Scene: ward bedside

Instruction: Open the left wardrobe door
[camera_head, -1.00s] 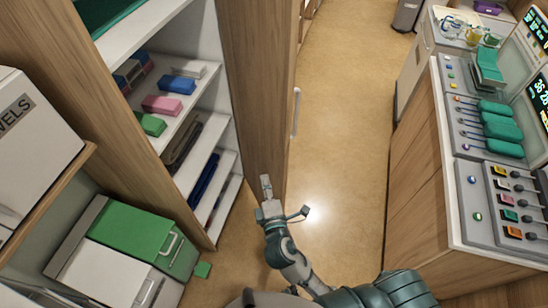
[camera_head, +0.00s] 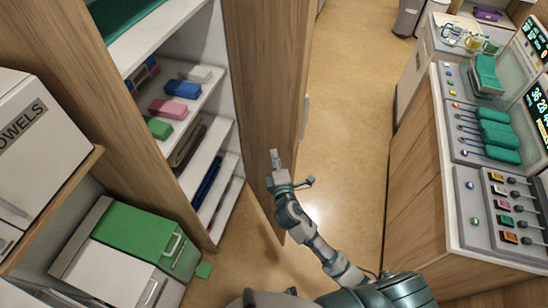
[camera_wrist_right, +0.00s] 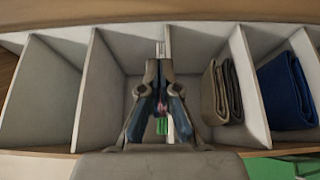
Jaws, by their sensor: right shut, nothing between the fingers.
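The wardrobe stands at the left with its shelves (camera_head: 213,143) exposed. A tall wooden panel, which looks like a wardrobe door standing open (camera_head: 268,80), is at the right of the shelves. A pale vertical handle (camera_head: 305,115) shows at the panel's right edge. My right gripper (camera_head: 275,156) is shut and empty, in front of the panel's lower part in the head view; I cannot tell whether it touches it. In the right wrist view the gripper (camera_wrist_right: 160,65) has its fingers together and faces the shelf compartments. My left gripper is not in view.
Shelves hold small coloured packs (camera_head: 183,88) and folded cloths (camera_wrist_right: 222,92). A green-topped box (camera_head: 135,238) stands low at the left, below a towels box (camera_head: 35,130). A wooden counter with instruments (camera_head: 415,180) stands at the right. The floor (camera_head: 350,110) between is clear.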

